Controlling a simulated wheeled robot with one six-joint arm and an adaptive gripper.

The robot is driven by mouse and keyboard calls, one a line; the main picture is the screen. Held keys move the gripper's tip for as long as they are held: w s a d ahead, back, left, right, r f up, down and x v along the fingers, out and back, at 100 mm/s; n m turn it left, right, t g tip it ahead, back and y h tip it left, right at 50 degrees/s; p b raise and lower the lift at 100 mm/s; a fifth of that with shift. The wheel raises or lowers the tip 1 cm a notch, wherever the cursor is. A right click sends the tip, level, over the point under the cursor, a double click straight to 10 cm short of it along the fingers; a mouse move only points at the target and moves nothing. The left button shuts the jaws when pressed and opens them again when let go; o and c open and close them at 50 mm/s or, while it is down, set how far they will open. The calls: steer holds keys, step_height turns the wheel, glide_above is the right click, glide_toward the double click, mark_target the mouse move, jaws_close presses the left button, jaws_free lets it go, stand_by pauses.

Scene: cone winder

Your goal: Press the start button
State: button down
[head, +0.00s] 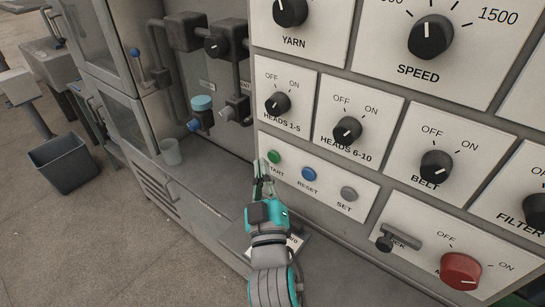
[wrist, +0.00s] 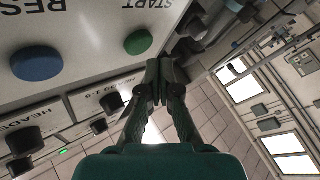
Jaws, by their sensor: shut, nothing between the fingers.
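The green start button (head: 274,157) sits at the left end of the white START, RESET, SET plate on the machine's front. It also shows in the wrist view (wrist: 138,42), upside down with its START label. My gripper (head: 262,165) is shut and empty, with its tips just left of the start button in the head view. In the wrist view my gripper (wrist: 160,70) points up beside the green button, and I cannot tell whether the tips touch the panel. The gripper partly covers the first letter of START in the head view.
The blue reset button (head: 309,174) and grey set button (head: 348,194) are to the right. Dark knobs (head: 278,103) sit above, and a red knob (head: 460,271) with a lock lever (head: 398,238) is lower right. A cup (head: 171,152) stands on the ledge at left.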

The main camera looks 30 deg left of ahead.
steer(key=shift+s+a, duration=0.2)
steer(key=shift+s, duration=2.1)
